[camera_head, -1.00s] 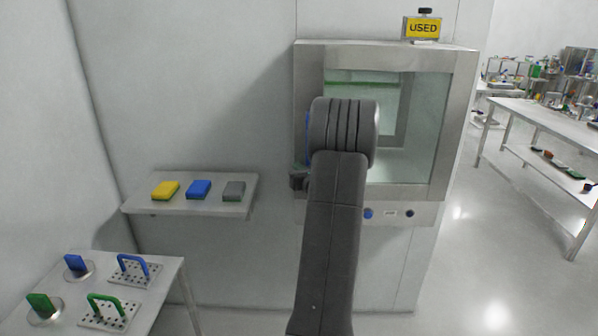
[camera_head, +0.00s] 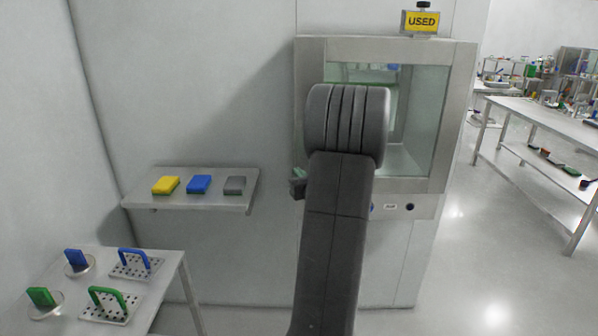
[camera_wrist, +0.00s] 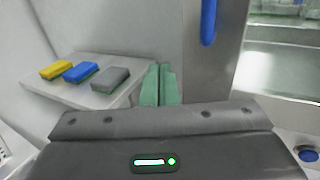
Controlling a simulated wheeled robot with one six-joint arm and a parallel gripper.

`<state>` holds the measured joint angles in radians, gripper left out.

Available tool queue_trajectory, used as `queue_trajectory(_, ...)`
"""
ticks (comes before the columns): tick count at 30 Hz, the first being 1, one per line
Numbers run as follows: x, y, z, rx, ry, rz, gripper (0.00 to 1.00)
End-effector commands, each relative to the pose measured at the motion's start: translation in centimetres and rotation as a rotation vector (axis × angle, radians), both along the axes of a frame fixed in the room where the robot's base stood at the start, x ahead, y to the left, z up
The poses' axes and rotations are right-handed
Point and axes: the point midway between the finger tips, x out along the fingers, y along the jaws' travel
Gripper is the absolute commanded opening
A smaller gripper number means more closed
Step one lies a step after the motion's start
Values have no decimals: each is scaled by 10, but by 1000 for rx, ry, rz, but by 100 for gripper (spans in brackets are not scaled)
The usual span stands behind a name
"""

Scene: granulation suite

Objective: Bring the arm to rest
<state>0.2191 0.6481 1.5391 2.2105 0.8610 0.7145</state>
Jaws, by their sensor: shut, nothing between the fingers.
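My arm stands raised in the middle of the head view, in front of the glass-fronted cabinet (camera_head: 462,120). My gripper (camera_wrist: 160,78) shows in the wrist view with its two green fingers together and nothing between them. In the head view only a small part of the gripper (camera_head: 298,180) shows left of the arm; my arm hides the rest. The gripper is to the right of the wall shelf and apart from the sponges on it.
A wall shelf (camera_head: 140,200) holds a yellow sponge (camera_head: 166,185), a blue sponge (camera_head: 199,184) and a grey sponge (camera_head: 235,185). A side table (camera_head: 160,285) at lower left holds handled plates and upright pads. A USED sign (camera_head: 420,22) tops the cabinet. Open floor lies at right.

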Motion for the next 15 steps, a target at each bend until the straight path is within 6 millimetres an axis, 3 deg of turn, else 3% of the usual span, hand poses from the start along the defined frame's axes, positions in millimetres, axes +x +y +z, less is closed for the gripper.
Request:
queue_trajectory(6, -35, 0, -1, 0, 0, 0, 0)
queue_trajectory(15, -48, 0, 0, -1, 0, 1, 0)
